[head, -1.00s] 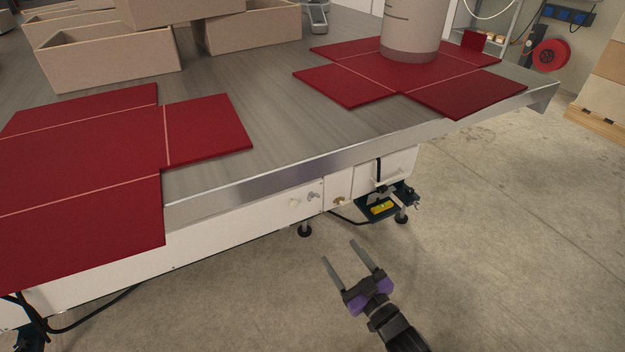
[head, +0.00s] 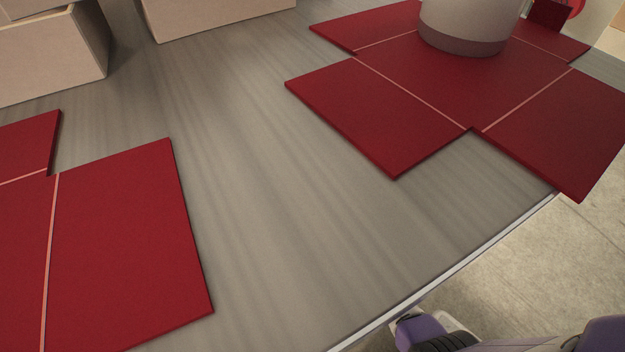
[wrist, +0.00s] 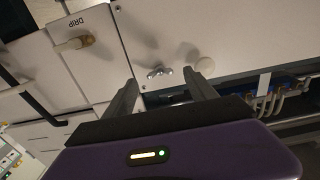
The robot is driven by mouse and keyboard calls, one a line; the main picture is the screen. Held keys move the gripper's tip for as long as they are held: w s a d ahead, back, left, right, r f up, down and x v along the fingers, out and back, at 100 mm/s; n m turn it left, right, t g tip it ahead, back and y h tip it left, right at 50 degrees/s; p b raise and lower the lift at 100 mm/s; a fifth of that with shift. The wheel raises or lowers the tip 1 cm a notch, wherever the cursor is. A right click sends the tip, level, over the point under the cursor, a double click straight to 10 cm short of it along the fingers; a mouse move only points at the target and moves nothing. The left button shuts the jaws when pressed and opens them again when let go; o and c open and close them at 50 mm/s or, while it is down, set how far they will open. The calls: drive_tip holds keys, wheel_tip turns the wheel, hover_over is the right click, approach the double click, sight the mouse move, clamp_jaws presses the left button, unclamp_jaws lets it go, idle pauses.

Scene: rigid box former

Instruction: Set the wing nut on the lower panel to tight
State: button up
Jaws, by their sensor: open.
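A small silver wing nut (wrist: 158,72) sits on the white lower panel (wrist: 232,35) in the wrist view. Its wings appear spread roughly along the picture's width. My gripper (wrist: 161,79) is open and empty, with one finger on each side of the wing nut in the picture. I cannot tell how far the fingertips are from the panel. In the head view only purple and black parts of my arm show at the bottom edge; the wing nut and panel are hidden below the tabletop.
A brass fitting (wrist: 73,44) by a "DRIP" label is at left. Hoses (wrist: 275,100) run at lower right. Above, the metal tabletop (head: 265,180) carries red flat blanks (head: 125,240) and a cylinder (head: 465,25).

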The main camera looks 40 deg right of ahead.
drive_tip(key=x, duration=0.3)
drive_tip(key=shift+w+d+b, duration=0.1)
drive_tip(key=shift+w+b, duration=0.15)
drive_tip(key=shift+b, duration=0.15)
drive_tip(key=c, duration=1.4)
